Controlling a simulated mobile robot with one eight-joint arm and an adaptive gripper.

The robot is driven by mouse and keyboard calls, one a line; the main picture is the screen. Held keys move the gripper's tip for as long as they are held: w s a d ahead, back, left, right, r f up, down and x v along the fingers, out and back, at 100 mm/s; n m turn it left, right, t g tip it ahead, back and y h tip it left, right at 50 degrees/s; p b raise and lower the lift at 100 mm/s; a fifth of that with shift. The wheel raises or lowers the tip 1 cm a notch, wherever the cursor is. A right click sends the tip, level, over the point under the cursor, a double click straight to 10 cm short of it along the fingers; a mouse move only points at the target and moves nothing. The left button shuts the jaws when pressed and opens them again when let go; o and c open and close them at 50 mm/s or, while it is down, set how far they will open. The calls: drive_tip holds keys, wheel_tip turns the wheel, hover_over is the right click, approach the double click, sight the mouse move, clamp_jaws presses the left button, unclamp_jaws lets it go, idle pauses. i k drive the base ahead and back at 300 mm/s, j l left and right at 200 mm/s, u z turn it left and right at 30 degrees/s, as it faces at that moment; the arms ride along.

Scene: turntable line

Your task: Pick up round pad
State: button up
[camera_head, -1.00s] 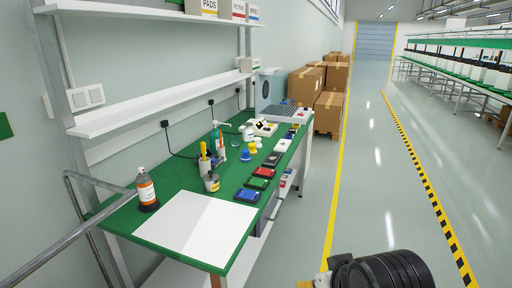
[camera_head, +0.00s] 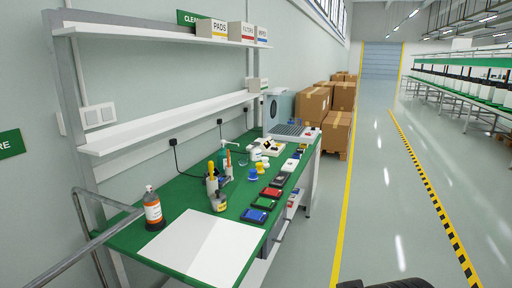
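I cannot make out a round pad for certain in this view. A box labelled PADS (camera_head: 211,30) stands on the upper shelf, and its contents are hidden. Only a dark curved part of my arm shows at the bottom edge, right of centre. My gripper's fingers are out of view.
A white sheet (camera_head: 192,238) covers the bench's near end, beside an orange-labelled bottle (camera_head: 153,210). Red, blue and dark trays (camera_head: 254,215) line the front edge. Cardboard boxes (camera_head: 335,133) stand beyond. The aisle floor (camera_head: 385,190) on the right is clear.

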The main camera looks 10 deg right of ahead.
sight(259, 165)
drive_tip(key=i+l, duration=0.25)
drive_tip(key=i, duration=0.25)
drive_tip(key=i+l+u, duration=0.1)
drive_tip(key=i+l, duration=0.15)
drive_tip(key=i, duration=0.3)
drive_tip(key=i+l, duration=0.3)
drive_tip(key=i, duration=0.2)
drive_tip(key=i+l+u, duration=0.1)
drive_tip(key=i+l, duration=0.15)
drive_tip(key=i, duration=0.25)
drive_tip(key=i+l, duration=0.35)
drive_tip(key=i, duration=0.15)
drive_tip(key=j+u, duration=0.05)
